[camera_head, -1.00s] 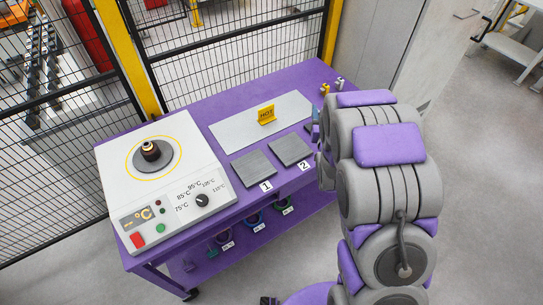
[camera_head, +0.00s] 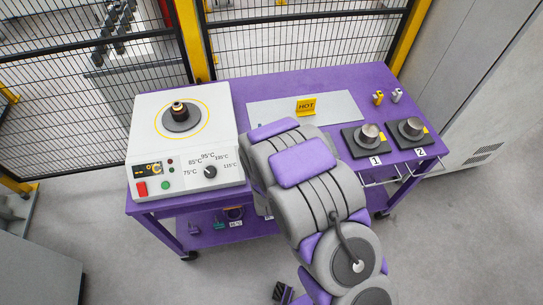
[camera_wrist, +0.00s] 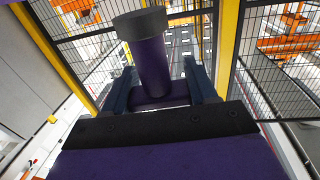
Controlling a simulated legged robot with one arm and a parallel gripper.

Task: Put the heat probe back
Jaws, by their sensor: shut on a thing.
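In the wrist view a purple cylinder with a wide dark grey cap, which I take to be the heat probe (camera_wrist: 151,65), stands up between the two dark fingers of my gripper (camera_wrist: 158,88). My gripper is shut on it. In the head view my arm hides the gripper and the probe. A small yellow piece (camera_head: 378,97) and a small light grey piece (camera_head: 397,95) stand at the back right of the purple table (camera_head: 338,81). I cannot tell whether either is a holder for the probe.
The white heater (camera_head: 190,135) with a dark ringed part on top fills the table's left. A pale plate with a yellow HOT sign (camera_head: 306,106) lies mid-table. Dark pads labelled 1 (camera_head: 352,142) and 2 (camera_head: 426,143) carry silver cylindrical parts. A mesh fence (camera_head: 290,60) stands behind.

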